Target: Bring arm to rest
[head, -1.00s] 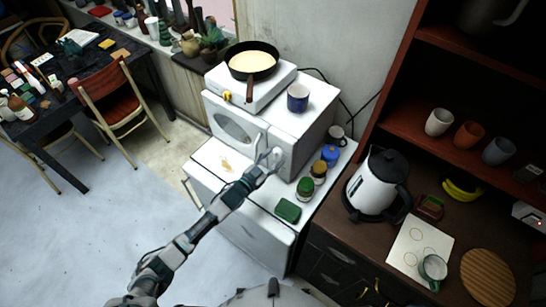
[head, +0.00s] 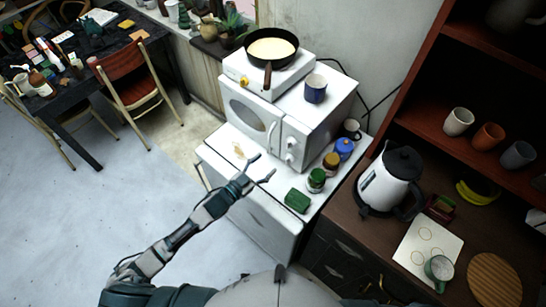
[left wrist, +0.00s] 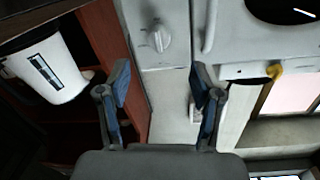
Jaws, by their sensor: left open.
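My left gripper (head: 262,167) is open and empty, just in front of the white microwave (head: 297,130). It hangs above the white cabinet top (head: 222,146), with a gap to the microwave's lower knob (head: 290,157). In the left wrist view, my left gripper (left wrist: 160,75) has its two fingers spread wide with nothing between them. A microwave knob (left wrist: 158,38) shows beyond the fingers. The left arm reaches forward from the bottom left. My right gripper is not in view.
A pan (head: 271,48) sits on a hotplate atop the microwave, beside a blue mug (head: 316,88). Jars (head: 316,180) and a green box (head: 297,200) stand on the cabinet. A kettle (head: 389,182) is on the dark counter. The floor (head: 95,215) at left is clear.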

